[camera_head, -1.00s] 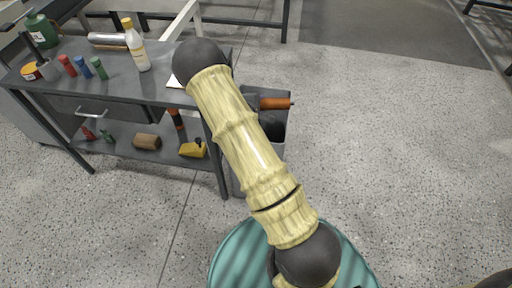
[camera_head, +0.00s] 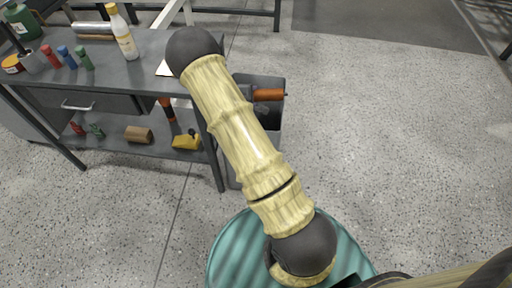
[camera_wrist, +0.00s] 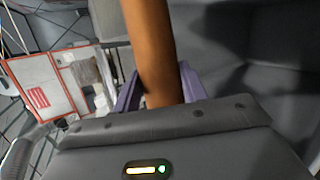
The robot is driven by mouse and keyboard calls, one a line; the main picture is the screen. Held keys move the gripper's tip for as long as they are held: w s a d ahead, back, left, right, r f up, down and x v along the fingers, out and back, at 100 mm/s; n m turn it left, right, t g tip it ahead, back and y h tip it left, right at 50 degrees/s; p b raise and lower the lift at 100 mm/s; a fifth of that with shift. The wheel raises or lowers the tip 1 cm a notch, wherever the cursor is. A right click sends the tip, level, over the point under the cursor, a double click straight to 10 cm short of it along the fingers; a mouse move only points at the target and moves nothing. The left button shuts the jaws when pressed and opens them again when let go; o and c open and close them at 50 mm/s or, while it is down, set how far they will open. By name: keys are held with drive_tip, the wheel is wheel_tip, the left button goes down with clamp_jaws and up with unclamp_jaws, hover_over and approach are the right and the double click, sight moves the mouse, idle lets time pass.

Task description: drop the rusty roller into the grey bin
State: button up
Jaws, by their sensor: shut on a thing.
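The rusty roller (camera_head: 268,95) is an orange-brown cylinder with a thin dark tip at its right end. In the head view it lies roughly level over the opening of the grey bin (camera_head: 277,122). My gripper (camera_wrist: 158,88) is shut on the roller, with a purple finger on each side of it in the wrist view, where the roller (camera_wrist: 150,45) runs upward out of the picture. My arm hides most of the gripper and the left part of the bin in the head view. Dark grey surfaces fill the right of the wrist view.
A grey workbench (camera_head: 140,75) stands left of the bin, holding a white bottle (camera_head: 122,32) and several small coloured items. Its lower shelf bears a brown block (camera_head: 138,134) and a yellow item (camera_head: 186,141). Speckled floor right of the bin is clear.

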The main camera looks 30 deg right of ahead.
drive_tip(key=shift+f+b, duration=1.05)
drive_tip(key=shift+f, duration=0.25)
drive_tip(key=o, duration=1.4)
drive_tip(key=shift+c, duration=0.2)
drive_tip(key=p+v, duration=0.5)
drive_tip(key=v, duration=1.2)
drive_tip(key=shift+r, duration=0.2)
drive_tip(key=shift+s+a, duration=0.1)
